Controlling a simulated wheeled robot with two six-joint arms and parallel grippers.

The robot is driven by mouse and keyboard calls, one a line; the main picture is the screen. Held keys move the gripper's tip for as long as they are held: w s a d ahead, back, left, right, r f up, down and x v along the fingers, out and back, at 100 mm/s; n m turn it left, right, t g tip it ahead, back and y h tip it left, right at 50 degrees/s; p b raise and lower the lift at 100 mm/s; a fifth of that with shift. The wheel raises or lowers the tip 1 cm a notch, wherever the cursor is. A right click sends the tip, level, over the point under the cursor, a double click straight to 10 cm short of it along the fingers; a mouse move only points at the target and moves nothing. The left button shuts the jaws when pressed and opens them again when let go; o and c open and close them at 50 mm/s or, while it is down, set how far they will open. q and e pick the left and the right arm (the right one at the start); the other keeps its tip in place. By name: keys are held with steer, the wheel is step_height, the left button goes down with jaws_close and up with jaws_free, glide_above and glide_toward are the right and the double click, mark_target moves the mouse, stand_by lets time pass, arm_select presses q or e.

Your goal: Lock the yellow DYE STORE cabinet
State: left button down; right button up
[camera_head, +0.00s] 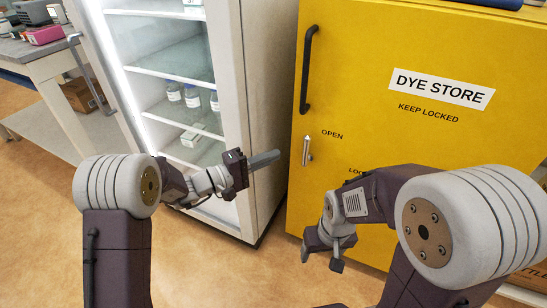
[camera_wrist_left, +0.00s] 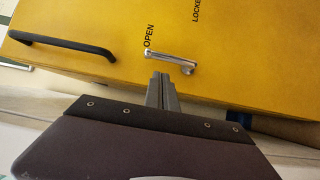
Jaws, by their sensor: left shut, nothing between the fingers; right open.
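The yellow DYE STORE cabinet (camera_head: 372,108) stands at the right of the head view with its door closed. The handle also shows in the left wrist view (camera_wrist_left: 170,56), beside OPEN. My left gripper (camera_head: 277,155) is shut and empty, its fingers pointing at the cabinet a little left of the handle. In the left wrist view my left fingertips (camera_wrist_left: 161,78) are just short of the handle, apparently apart from it. My right gripper (camera_head: 322,258) is open, low in front of the cabinet.
A black door pull (camera_head: 307,70) is on the cabinet's left edge. A white glass-front fridge (camera_head: 238,60) with bottles stands to the left, close beside the cabinet. A bench (camera_head: 50,65) is at far left. The floor (camera_head: 40,220) at lower left is clear.

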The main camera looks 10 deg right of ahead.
arm_select(q)
steer(key=b+x, duration=0.1)
steer(key=x, duration=0.6)
steer(key=shift+b, duration=0.3)
